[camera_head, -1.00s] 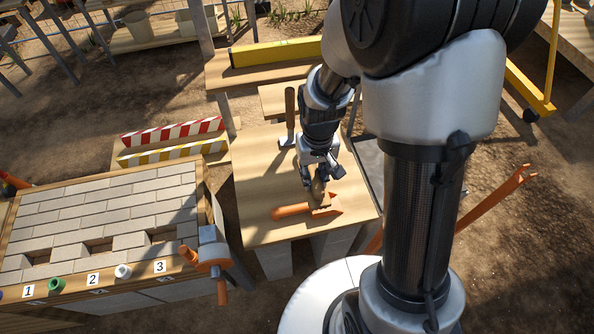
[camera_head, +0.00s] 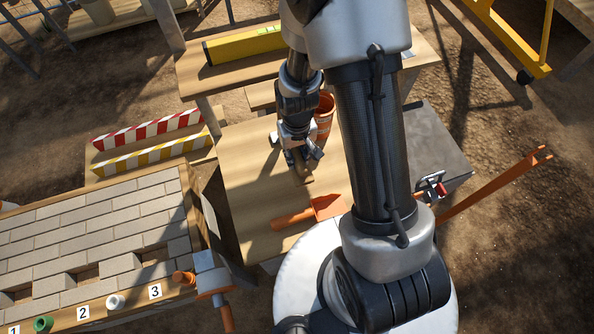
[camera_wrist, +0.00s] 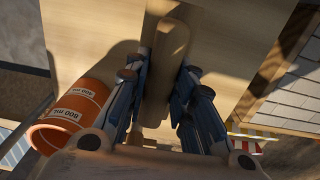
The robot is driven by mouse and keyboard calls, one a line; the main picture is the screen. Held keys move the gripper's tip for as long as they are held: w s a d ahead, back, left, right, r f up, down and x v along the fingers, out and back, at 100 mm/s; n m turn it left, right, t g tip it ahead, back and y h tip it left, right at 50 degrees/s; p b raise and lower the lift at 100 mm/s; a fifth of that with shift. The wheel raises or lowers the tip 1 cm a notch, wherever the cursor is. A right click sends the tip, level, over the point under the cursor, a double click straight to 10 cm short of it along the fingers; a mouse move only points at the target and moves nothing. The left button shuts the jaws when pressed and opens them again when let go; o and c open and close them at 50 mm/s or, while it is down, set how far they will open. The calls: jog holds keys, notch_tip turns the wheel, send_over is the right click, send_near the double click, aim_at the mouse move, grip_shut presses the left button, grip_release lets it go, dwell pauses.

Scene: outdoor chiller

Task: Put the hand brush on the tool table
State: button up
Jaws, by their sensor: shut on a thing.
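My gripper (camera_head: 297,158) is shut on the wooden handle of the hand brush (camera_wrist: 167,50), which runs up between the fingers in the wrist view. In the head view the brush (camera_head: 304,175) hangs below the fingers, over a light wooden table (camera_head: 245,185). I cannot tell whether it touches the tabletop. The bristles are hidden. An orange trowel-like tool (camera_head: 310,212) lies on the table in front of the brush. Which of the wooden tables is the tool table is not marked.
A raised wooden shelf with a yellow level (camera_head: 245,45) is at the back. Striped barriers (camera_head: 150,140) and a block wall (camera_head: 100,230) are left. A grey surface (camera_head: 432,145) is right.

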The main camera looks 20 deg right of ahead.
notch_tip(320, 180, down, 8)
jog(key=shift+f+b, duration=0.15)
jog(key=shift+b, duration=0.85)
jog(key=shift+f, duration=0.2)
jog(key=o, duration=1)
jog(key=shift+r, duration=0.1)
